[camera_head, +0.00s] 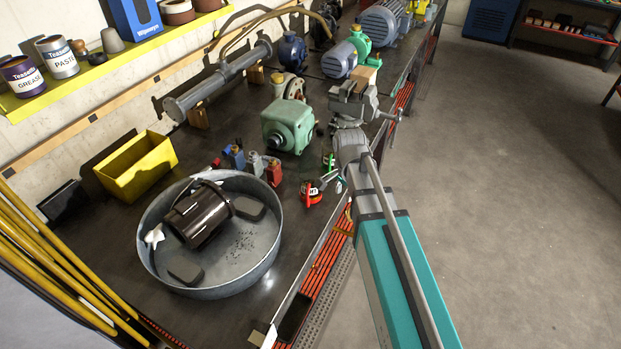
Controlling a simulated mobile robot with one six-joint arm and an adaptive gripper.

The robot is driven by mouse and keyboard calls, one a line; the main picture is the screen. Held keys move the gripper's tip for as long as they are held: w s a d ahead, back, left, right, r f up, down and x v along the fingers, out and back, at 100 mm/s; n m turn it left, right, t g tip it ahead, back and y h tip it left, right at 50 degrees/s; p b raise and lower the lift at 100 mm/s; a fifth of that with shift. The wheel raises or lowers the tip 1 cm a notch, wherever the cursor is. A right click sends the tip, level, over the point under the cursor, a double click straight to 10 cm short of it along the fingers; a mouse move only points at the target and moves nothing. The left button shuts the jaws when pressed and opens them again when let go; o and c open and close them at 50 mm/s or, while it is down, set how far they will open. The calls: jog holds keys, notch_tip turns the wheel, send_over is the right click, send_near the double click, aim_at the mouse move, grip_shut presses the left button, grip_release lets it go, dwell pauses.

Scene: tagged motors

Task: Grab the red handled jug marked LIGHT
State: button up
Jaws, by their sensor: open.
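A small group of jugs stands on the dark bench behind the round metal tub. The red jug (274,172) is at the right end of the group. A pale grey jug (254,163) and a blue jug (235,156) stand to its left. Their labels are too small to read, so I cannot make out LIGHT. My gripper (319,179) is to the right of the red jug, near the bench's front edge. Its red and green fingers are spread apart, and nothing shows between them. It appears apart from the red jug.
The metal tub (271,262) holds a dark cylindrical part. A yellow bin (133,174) is at the left. A green gearbox (288,126) stands close behind the jugs, and a grey vise (352,101) is further right. Bare bench lies between the red jug and my gripper.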

jog(key=w+a+r+m+p, duration=0.5)
jog(key=a+r+m+p, duration=0.1)
jog(key=a+r+p, duration=0.1)
jog(key=shift+w+a+r+m, duration=0.4)
jog(key=shift+a+r, duration=0.3)
jog(key=shift+a, duration=0.45)
jog(key=shift+f, duration=0.15)
jog(key=b, duration=0.9)
send_over(313, 203)
notch_tip(313, 203, down, 8)
jog(key=shift+f, duration=0.15)
jog(key=shift+f, duration=0.1)
jog(key=shift+f+b, duration=2.35)
jog(key=shift+f, duration=0.15)
jog(key=shift+c, duration=0.3)
grip_shut()
